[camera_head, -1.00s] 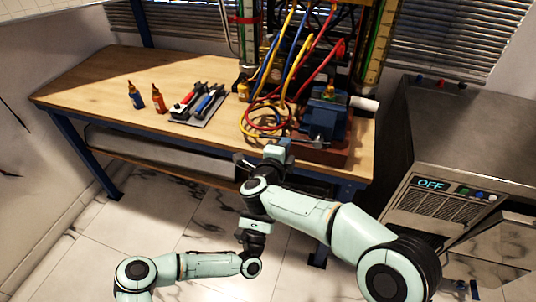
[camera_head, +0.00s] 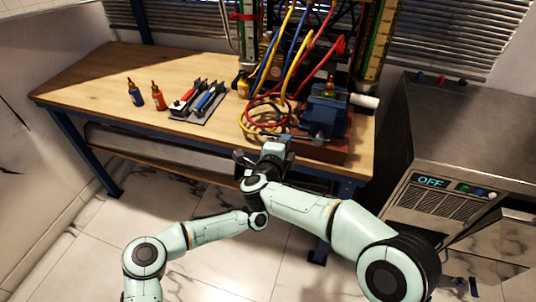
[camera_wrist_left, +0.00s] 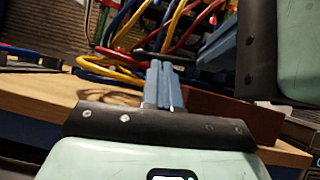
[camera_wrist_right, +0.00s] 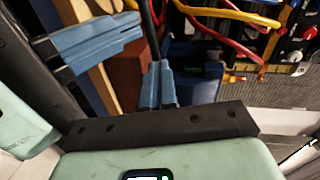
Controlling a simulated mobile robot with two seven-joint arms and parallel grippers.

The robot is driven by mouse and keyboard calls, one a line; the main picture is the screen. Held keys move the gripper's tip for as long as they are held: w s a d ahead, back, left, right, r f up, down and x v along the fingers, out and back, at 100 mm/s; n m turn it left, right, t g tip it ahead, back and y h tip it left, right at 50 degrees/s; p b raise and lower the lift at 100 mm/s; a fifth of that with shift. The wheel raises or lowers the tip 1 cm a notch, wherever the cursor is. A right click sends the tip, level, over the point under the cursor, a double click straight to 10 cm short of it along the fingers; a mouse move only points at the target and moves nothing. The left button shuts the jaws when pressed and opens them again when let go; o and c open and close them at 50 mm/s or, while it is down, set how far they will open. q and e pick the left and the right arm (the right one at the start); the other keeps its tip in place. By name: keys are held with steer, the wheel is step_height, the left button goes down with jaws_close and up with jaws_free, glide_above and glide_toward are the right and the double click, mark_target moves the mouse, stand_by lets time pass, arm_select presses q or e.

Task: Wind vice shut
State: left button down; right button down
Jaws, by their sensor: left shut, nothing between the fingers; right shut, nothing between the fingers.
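The blue vice (camera_head: 325,115) stands on a reddish-brown block (camera_head: 325,150) at the right end of the workbench. Its near end points toward me; the jaw gap is too small to judge. My right gripper (camera_head: 283,142) is shut and empty just in front of the vice, at the bench's front edge. In the right wrist view its blue fingers (camera_wrist_right: 156,85) are together, below a dark bar (camera_wrist_right: 149,25), with the vice (camera_wrist_right: 197,75) beyond. My left gripper, mostly hidden behind the right arm in the head view, is shut; its fingers (camera_wrist_left: 160,85) lie close beside the right gripper.
Yellow, red and blue hoses (camera_head: 265,112) coil left of the vice. A metal cabinet reading OFF (camera_head: 430,184) stands at the right.

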steer(key=shift+d, duration=0.25)
arm_select(q)
steer(key=shift+w+a+r+m+h, duration=0.15)
steer(key=shift+r+m+h, duration=0.25)
steer(key=shift+r+m, duration=0.4)
arm_select(e)
steer(key=c, duration=1.7)
jaws_free()
steer(key=shift+f, duration=0.1)
steer(key=o, duration=0.5)
arm_select(q)
steer(key=shift+r, duration=0.1)
arm_select(e)
steer(key=shift+r, duration=0.25)
